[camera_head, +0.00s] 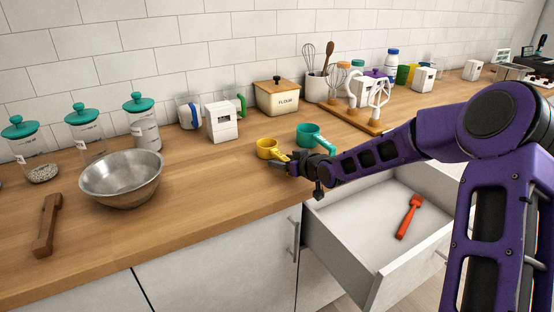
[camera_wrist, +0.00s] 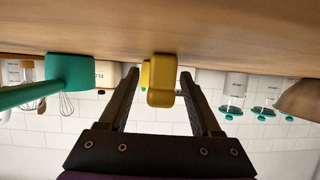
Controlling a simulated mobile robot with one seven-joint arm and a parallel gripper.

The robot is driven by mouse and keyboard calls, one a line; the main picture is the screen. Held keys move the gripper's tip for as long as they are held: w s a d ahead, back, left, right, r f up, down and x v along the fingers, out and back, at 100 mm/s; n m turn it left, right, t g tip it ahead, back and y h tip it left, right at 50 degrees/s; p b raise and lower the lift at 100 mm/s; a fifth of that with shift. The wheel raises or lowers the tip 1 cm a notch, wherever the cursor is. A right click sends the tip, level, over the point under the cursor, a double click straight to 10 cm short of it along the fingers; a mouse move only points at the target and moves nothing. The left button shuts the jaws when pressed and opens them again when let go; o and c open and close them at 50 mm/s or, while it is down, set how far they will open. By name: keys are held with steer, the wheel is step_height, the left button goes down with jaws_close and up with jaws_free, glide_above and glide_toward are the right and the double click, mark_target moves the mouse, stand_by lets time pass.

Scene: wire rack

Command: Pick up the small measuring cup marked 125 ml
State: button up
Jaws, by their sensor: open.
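A small yellow measuring cup (camera_head: 265,147) stands on the wooden counter, its handle pointing toward my gripper (camera_head: 286,164). A larger teal measuring cup (camera_head: 308,134) sits just behind it to the right. No 125 ml marking is readable on either cup. The wrist view is upside down; there the yellow cup (camera_wrist: 161,82) shows between the two open fingers of my gripper (camera_wrist: 159,75). The teal cup (camera_wrist: 70,70) is off to the left in that view, its handle reaching the left edge. I cannot tell whether a finger touches the yellow handle.
An open drawer (camera_head: 330,242) with a red utensil (camera_head: 409,217) is below my arm. A metal bowl (camera_head: 121,179) stands to the left on the counter (camera_head: 200,195). A flour box (camera_head: 277,97) and a white dispenser (camera_head: 221,122) are behind. The counter between bowl and yellow cup is clear.

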steer(key=shift+w+a+f, duration=0.2)
steer(key=shift+w+a, duration=0.15)
steer(key=shift+w, duration=0.05)
jaws_close()
steer(key=shift+r, duration=0.15)
